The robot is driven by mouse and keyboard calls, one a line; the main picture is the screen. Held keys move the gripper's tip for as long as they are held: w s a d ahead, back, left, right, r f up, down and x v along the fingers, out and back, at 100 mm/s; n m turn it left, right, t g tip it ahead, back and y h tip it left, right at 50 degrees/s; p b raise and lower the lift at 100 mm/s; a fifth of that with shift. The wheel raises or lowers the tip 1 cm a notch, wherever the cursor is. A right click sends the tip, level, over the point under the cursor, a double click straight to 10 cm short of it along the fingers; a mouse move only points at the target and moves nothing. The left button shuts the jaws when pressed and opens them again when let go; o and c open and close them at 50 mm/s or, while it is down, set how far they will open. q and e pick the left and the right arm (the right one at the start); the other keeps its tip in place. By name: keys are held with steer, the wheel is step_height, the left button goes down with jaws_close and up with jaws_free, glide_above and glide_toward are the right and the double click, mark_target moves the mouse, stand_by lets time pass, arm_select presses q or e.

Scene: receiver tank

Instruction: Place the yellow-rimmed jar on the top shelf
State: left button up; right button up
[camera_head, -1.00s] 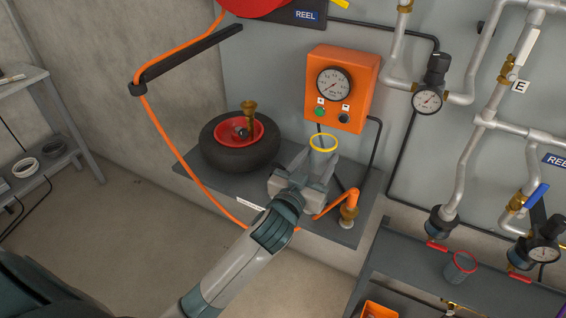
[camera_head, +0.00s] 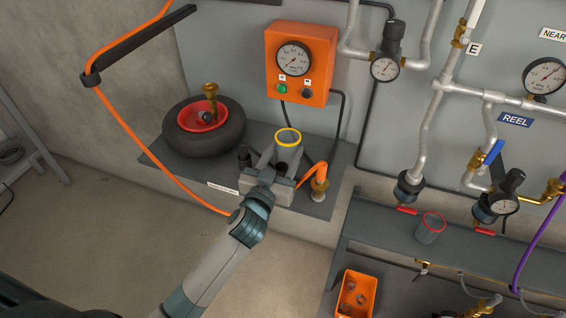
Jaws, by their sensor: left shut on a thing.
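The yellow-rimmed jar (camera_head: 287,146) is in the head view, over the grey ledge below the orange gauge box. My left gripper (camera_head: 283,165) is shut on it, and the fingers hide most of the jar's body. Its yellow rim shows above the fingers. I cannot tell whether the jar touches the ledge. A grey shelf (camera_head: 376,228) runs along the wall at the lower right; a red-rimmed jar (camera_head: 431,228) stands on it. A grey rack (camera_head: 28,140) shows in part at the left edge. My right gripper is not in view.
The ledge (camera_head: 185,170) also holds a black tyre with a red hub (camera_head: 204,125) and an orange hose with a brass fitting (camera_head: 319,184). The orange gauge box (camera_head: 301,64) is just behind the jar. An orange bin (camera_head: 355,294) sits below the shelf. Pipes and valves crowd the right.

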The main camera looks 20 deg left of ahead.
mark_target(281, 170)
arm_select(q)
steer(key=shift+f, duration=1.9)
steer(key=shift+f+b, duration=0.1)
steer(key=shift+b, duration=0.2)
steer(key=o, duration=1.1)
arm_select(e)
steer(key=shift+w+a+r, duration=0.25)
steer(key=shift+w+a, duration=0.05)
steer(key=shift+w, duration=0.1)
arm_select(q)
steer(key=shift+o, duration=0.2)
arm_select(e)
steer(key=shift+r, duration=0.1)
arm_select(q)
steer(key=shift+r, duration=0.25)
steer(key=s, duration=0.5)
steer(key=shift+s+a+f+b, duration=0.1)
steer(key=shift+s+f+b, duration=0.1)
steer(key=shift+s+b, duration=0.15)
steer(key=s+b, duration=0.1)
steer(key=s, duration=0.5)
steer(key=shift+s+r, duration=0.15)
steer(key=shift+s, duration=0.05)
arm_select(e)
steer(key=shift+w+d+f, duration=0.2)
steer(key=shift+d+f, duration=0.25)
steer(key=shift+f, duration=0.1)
